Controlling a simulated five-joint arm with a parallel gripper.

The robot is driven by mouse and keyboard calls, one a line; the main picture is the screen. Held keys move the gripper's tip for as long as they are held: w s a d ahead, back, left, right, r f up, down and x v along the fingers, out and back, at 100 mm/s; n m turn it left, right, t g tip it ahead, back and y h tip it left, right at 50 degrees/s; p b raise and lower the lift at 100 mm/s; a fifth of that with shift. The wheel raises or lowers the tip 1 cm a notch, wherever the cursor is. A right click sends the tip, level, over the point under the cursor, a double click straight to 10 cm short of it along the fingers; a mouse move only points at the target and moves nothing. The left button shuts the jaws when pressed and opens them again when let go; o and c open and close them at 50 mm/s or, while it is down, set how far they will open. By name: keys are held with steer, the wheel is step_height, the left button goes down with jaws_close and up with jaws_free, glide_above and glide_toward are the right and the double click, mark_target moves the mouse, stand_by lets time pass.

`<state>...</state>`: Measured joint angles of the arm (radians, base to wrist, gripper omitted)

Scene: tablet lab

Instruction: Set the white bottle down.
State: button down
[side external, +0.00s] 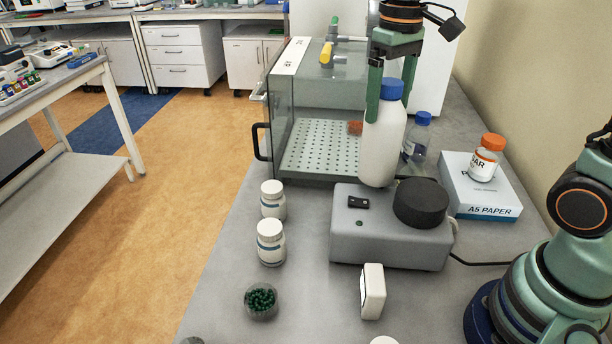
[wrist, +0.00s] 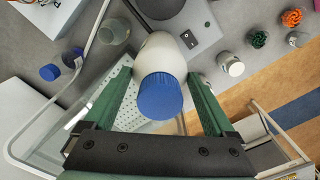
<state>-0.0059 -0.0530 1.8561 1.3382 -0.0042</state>
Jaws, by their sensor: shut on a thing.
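The white bottle (side external: 384,145) has a blue cap (side external: 391,89) and hangs upright, or nearly so, in my gripper (side external: 385,112). One green finger lies along its left side; the other is partly hidden behind it. In the side view its base overlaps the back edge of the grey device; I cannot tell whether it touches anything. In the wrist view the bottle (wrist: 160,55) lies between the two fingers of my gripper (wrist: 158,78), cap toward the camera.
The grey device (side external: 385,240) with a black round top (side external: 421,203) stands just in front. A glass-walled cabinet (side external: 318,120) is behind left. A clear blue-capped bottle (side external: 417,138) and a paper box (side external: 483,198) bearing an orange-capped jar (side external: 486,160) stand right. White jars (side external: 271,245) stand left.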

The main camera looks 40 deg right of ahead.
steer(key=shift+d, duration=0.15)
step_height(320, 180, up, 19)
steer(key=w+d, duration=0.3)
steer(key=d, duration=1.6)
step_height(320, 180, down, 31)
steer(key=shift+a, duration=0.15)
stand_by(0.7)
steer(key=shift+s+f, duration=0.1)
steer(key=shift+f, duration=0.1)
jaws_free()
steer(key=shift+f, duration=0.1)
